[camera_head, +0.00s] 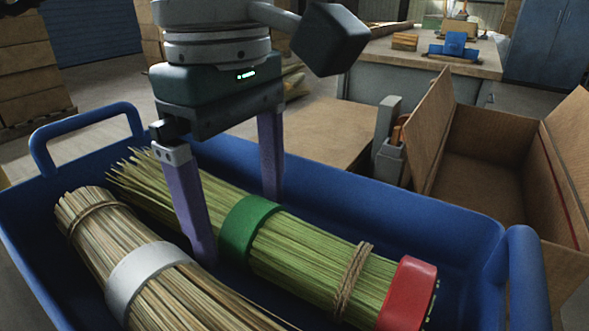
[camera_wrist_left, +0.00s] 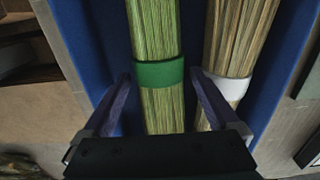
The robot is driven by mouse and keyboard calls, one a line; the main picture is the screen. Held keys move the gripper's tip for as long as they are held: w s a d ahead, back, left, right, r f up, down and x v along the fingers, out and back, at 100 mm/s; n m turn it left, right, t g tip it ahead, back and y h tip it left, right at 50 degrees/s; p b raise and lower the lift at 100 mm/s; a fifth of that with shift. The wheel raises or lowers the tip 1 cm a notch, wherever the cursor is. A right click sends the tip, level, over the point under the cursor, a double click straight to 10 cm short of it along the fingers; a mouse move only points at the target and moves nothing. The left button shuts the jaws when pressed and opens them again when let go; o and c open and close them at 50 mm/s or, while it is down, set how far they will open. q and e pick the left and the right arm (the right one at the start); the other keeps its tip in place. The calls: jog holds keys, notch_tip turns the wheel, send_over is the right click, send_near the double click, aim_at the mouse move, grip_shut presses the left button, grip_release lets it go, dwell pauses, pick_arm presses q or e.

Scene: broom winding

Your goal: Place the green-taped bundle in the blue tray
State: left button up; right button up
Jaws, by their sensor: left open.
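The green-taped bundle (camera_head: 310,250) is a sheaf of green stalks with a green band, a twine tie and a red end band. It lies inside the blue tray (camera_head: 400,215), and it also shows in the left wrist view (camera_wrist_left: 158,108). My left gripper (camera_head: 238,230) points down into the tray, with its two purple fingers apart on either side of the bundle near the green band. It is open, and in the left wrist view (camera_wrist_left: 161,73) gaps show between the fingers and the bundle. My right gripper is not in view.
A tan bundle with a white band (camera_head: 147,277) lies alongside in the same tray, close to one finger. The tray has raised handles (camera_head: 85,118). An open cardboard box (camera_head: 490,170) stands right of it. A workbench (camera_head: 420,60) is behind.

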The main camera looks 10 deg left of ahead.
aim_at(240, 205)
pick_arm(q)
notch_tip(240, 205, up, 11)
jog(key=p, duration=0.1)
jog(key=shift+f, duration=0.15)
